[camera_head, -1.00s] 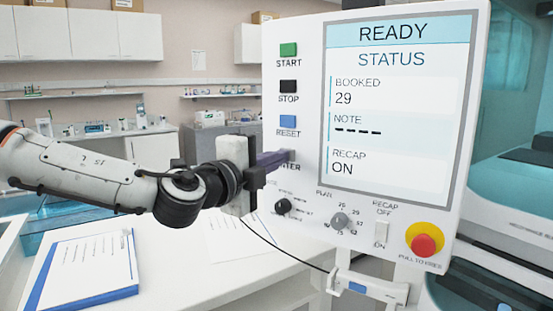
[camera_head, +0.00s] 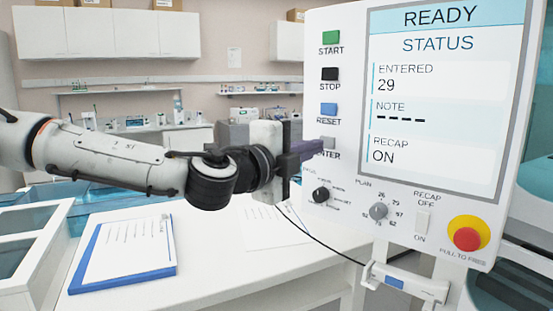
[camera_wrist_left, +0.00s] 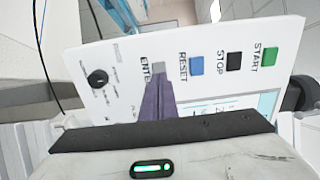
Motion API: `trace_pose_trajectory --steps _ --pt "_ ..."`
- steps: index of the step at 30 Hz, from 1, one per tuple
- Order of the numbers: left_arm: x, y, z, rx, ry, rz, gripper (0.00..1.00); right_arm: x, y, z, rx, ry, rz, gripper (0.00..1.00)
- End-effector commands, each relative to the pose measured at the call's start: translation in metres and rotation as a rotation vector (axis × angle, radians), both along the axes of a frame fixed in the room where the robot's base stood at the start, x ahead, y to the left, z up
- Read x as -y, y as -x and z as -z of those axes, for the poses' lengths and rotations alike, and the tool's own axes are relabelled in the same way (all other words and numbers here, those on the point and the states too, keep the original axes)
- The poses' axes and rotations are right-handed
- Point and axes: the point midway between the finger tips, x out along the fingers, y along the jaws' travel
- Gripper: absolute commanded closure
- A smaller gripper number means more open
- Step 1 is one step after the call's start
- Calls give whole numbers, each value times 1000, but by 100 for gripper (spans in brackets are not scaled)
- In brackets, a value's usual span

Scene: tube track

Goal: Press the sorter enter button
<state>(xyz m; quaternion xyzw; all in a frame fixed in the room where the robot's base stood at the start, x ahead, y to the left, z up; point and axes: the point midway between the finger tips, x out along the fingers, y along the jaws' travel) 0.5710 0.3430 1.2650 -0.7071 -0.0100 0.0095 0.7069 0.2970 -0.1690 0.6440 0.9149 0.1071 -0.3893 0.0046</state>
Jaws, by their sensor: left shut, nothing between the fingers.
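The white sorter panel (camera_head: 345,165) stands at the right with its screen (camera_head: 440,110) reading READY, STATUS, ENTERED 29, NOTE dashes and RECAP ON. The grey enter button (camera_head: 328,142) sits below the blue RESET button, its label partly covered. My left gripper (camera_head: 317,147) is shut and empty, its dark purple fingers pointing at the enter button from the left. In the left wrist view the fingertips (camera_wrist_left: 157,82) end right at the grey button (camera_wrist_left: 158,67), which shows just beyond them. I cannot tell whether they touch it. My right gripper is not in view.
Above are the blue RESET (camera_head: 329,110), black STOP (camera_head: 329,74) and green START (camera_head: 331,37) buttons. Below are a black knob (camera_head: 321,195), a grey knob (camera_head: 378,211), a recap switch (camera_head: 422,222) and a red stop button (camera_head: 467,238). A clipboard (camera_head: 128,250) lies on the white bench.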

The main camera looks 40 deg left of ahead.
Motion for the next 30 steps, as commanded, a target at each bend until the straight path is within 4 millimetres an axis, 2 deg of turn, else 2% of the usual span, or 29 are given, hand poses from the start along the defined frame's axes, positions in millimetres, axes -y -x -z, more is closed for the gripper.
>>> trace_pose_trajectory --steps 3,12,19,24,30 --pt "2 19 -2 5 5 3 100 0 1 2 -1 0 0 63" --pt "3 56 -2 5 3 4 100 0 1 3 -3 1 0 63" --pt "4 77 -1 4 3 3 100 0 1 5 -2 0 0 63" --pt "4 91 2 3 -4 3 100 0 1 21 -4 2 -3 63" --pt "4 100 2 0 -1 1 100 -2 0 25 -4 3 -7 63"
